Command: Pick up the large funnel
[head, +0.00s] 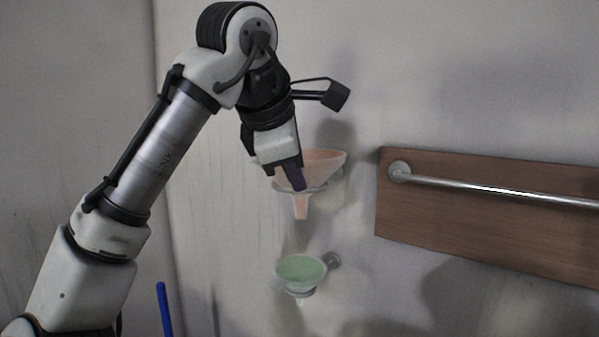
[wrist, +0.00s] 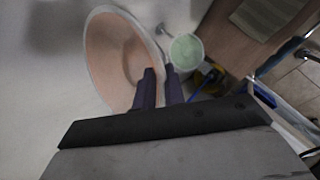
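The large funnel (head: 325,160) is peach-coloured and sits upright in a ring holder (head: 287,188) on the wall, its spout hanging below the ring. It fills the upper left of the wrist view (wrist: 108,55), wide mouth toward the camera. My gripper (head: 292,178) is at the near side of the funnel, pointing down. In the wrist view my gripper's dark fingers (wrist: 160,80) stand a little apart, one over the funnel's mouth and the other just outside its rim. I see no clear contact with the rim, and the lower fingertips are partly hidden.
A smaller green funnel (head: 301,269) sits in another wall holder below. A wooden board (head: 480,222) with a metal rail (head: 500,190) is on the wall to the right. A blue rod (head: 164,308) stands at the lower left. The wall above the funnel is clear.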

